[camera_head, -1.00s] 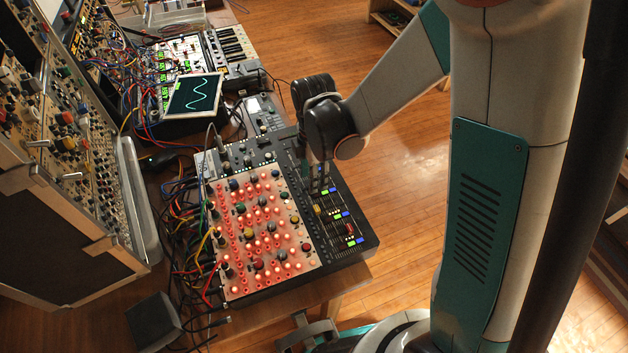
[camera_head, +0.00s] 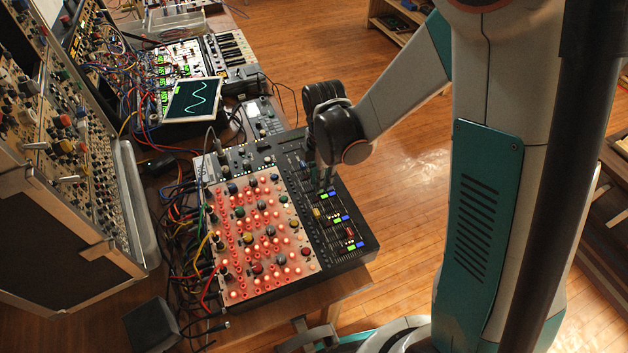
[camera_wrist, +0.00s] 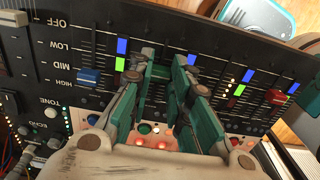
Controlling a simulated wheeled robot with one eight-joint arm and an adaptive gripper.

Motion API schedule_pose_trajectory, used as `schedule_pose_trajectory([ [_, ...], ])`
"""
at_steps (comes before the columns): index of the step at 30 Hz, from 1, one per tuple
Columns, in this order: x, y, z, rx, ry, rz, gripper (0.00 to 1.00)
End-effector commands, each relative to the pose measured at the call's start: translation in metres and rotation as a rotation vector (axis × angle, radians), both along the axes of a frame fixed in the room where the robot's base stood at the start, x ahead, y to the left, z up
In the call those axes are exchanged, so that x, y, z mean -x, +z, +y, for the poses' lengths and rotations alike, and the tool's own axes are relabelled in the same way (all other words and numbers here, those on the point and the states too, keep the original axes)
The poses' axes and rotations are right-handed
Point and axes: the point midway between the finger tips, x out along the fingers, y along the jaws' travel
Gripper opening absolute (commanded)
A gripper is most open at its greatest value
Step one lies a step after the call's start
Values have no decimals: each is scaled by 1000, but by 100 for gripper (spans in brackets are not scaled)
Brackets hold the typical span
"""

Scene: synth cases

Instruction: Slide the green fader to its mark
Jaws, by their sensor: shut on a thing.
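My gripper (camera_wrist: 167,58) reaches down into the fader section of the mixer (camera_head: 345,250), its teal fingers close together around one fader slot. It also shows in the head view (camera_head: 325,188), over the far half of that section. The green fader's cap cannot be made out apart from the teal fingers, which hide the place between them. In the wrist view, a blue mark (camera_wrist: 192,59) shows beside the right finger. A green mark (camera_wrist: 120,64) and another blue mark (camera_wrist: 122,45) lie left of the gripper. I cannot tell which mark belongs to the green fader.
A blue fader (camera_wrist: 88,77) stands left of the gripper and a red fader (camera_wrist: 276,97) right of it. A yellow fader (camera_head: 317,212) is close to the gripper in the head view. A lit knob panel (camera_head: 262,240) and cables crowd the left.

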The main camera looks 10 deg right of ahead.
Motion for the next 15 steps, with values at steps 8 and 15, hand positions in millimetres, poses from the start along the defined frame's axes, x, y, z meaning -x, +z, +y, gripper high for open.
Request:
schedule_pose_trajectory([
  [8, -6, 0, -31, 0, -1, -1, 0],
  [15, -7, 0, -32, 2, -1, -1, 0],
])
